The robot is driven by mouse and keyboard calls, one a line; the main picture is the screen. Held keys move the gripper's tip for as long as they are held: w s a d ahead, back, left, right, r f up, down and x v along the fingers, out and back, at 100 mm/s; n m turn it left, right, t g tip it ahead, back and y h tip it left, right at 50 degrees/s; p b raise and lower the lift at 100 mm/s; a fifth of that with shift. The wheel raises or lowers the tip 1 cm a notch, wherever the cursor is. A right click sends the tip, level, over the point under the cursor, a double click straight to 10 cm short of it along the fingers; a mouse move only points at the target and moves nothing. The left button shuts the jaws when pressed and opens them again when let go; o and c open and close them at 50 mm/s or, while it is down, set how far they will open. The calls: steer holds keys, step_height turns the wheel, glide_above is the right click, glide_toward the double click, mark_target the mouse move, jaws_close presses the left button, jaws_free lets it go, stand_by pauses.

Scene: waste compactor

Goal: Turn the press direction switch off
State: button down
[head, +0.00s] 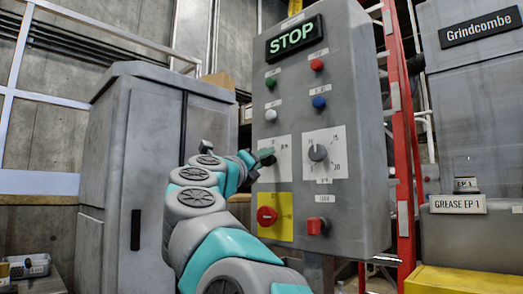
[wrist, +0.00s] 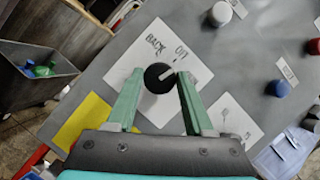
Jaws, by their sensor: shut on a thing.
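The press direction switch (wrist: 158,80) is a round black knob with a pale pointer mark, on a white label plate (wrist: 150,45) in the wrist view. The plate reads BACK and, beside it, a short word that looks like OFF. The pointer mark leans up and right, roughly toward that second word. My gripper (wrist: 161,75) has its two green fingers on either side of the knob and is shut on it. In the head view, my gripper (head: 264,158) reaches the plate (head: 282,160) on the grey control panel (head: 355,190) and hides most of the knob.
A timer dial (head: 317,152) sits right of the switch. Below are a red emergency button (head: 266,215) on yellow and a red switch (head: 316,226). Above are several coloured buttons and a lit STOP sign (head: 295,37). A grey cabinet (head: 155,150) stands left, a red ladder (head: 403,120) right.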

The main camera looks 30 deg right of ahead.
steer(key=shift+r+n+y+p, duration=0.1)
steer(key=shift+n+y+p, duration=0.45)
steer(key=shift+n, duration=0.75)
steer(key=shift+t, duration=0.3)
steer(key=shift+c, duration=1.4)
jaws_free()
steer(key=b+v, duration=0.1)
steer(key=v, duration=0.7)
